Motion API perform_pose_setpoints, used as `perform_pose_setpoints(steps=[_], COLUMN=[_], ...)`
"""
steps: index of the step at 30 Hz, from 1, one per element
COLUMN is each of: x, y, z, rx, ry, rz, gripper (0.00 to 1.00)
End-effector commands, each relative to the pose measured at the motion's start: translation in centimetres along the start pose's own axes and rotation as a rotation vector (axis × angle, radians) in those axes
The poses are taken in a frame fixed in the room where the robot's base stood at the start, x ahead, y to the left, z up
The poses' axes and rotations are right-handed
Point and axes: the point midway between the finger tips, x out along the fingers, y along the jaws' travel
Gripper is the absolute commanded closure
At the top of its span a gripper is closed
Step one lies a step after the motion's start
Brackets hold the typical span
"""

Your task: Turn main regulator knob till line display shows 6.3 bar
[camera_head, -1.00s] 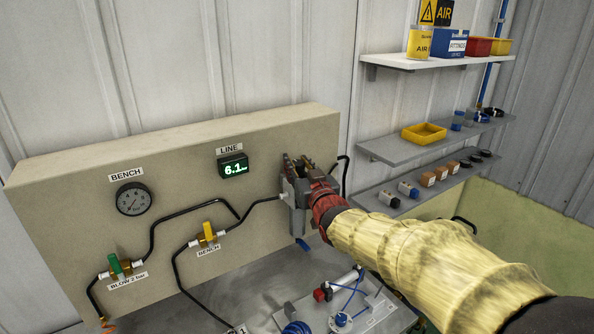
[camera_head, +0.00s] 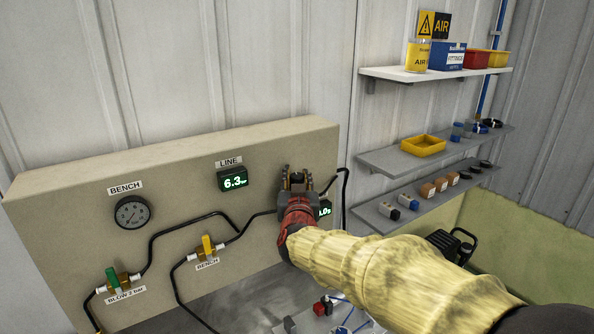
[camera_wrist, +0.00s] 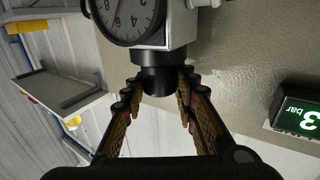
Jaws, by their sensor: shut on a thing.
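The line display (camera_head: 233,180) on the beige panel reads 6.3 in green in the head view. The black regulator knob (camera_wrist: 158,78) sits between my fingers in the wrist view, below a round white gauge (camera_wrist: 128,16). My gripper (camera_wrist: 158,92) is shut on the knob, with a finger on each side. In the head view my gripper (camera_head: 296,182) is at the panel's right end and hides the knob.
A bench gauge (camera_head: 132,212), a green-handled valve (camera_head: 115,280) and a yellow-handled valve (camera_head: 207,246) are on the panel to the left, joined by black hoses. Another green display (camera_head: 325,208) is partly hidden by my gripper. Shelves (camera_head: 430,160) with bins stand to the right.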

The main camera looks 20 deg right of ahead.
Motion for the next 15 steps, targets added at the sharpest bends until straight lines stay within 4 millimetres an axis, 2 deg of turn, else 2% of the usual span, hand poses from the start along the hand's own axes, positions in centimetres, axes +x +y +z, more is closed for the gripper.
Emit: perform_pose_setpoints(steps=[1,10,11,15], x=[-0.02,-0.03,-0.02,-0.02], y=[0.00,0.03,0.03,0.03], z=[-0.54,-0.32,-0.32,-0.18], rx=[0.001,0.000,0.000,0.000], ry=[0.008,0.007,0.007,0.004], rz=[0.004,0.005,0.005,0.004], gripper=[0.97,0.97,0.70,0.62])
